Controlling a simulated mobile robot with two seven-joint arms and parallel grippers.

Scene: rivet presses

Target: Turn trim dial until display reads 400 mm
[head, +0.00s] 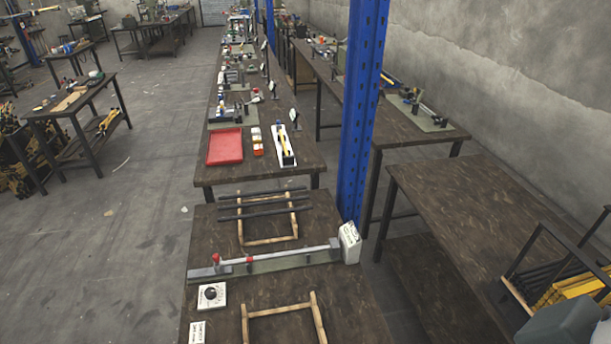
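The trim dial (211,294) is a dark round knob on a white plate at the front left of the near workbench. A white box (349,243) with dark markings stands at the right end of a long bar fixture (275,262); it may be the display, but its reading is too small to make out. A white card (197,333) with print lies below the dial, cut off by the frame edge. Neither of my grippers shows in the head view.
A wooden frame (283,311) lies in front of the bar fixture. Dark rods (262,209) rest on another wooden frame behind it. A blue post (362,110) rises at the bench's right. A red tray (225,146) sits on the bench beyond. Open floor lies left.

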